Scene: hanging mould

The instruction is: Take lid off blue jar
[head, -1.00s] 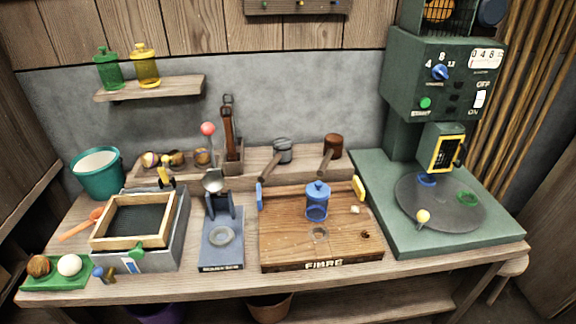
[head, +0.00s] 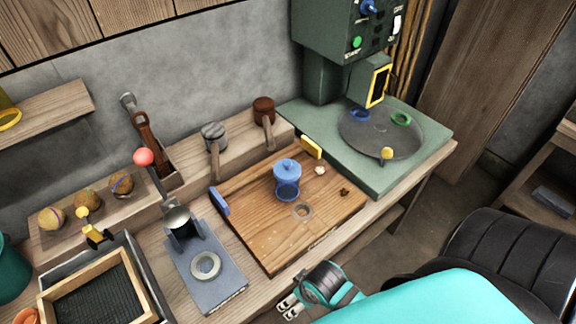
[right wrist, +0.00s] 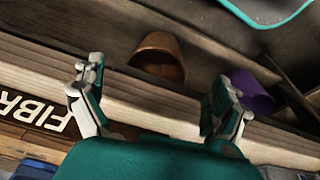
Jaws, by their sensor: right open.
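The blue jar (head: 288,188) stands upright on the wooden board, with its blue knobbed lid (head: 287,169) on top. My right gripper (head: 288,306) is in front of the bench edge, below and apart from the jar. In the right wrist view the right gripper (right wrist: 158,95) is open and empty, its two fingers wide apart over the bench's front edge. The jar does not clearly show in that view. My left gripper is not in view.
The wooden board (head: 250,215) has a blue handle (head: 220,201) and a yellow handle (head: 311,147). A grey press (head: 208,272) stands left of it. The green machine (head: 400,170) is behind right. A brown pot (right wrist: 158,58) and a purple pot (right wrist: 252,92) are below the bench.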

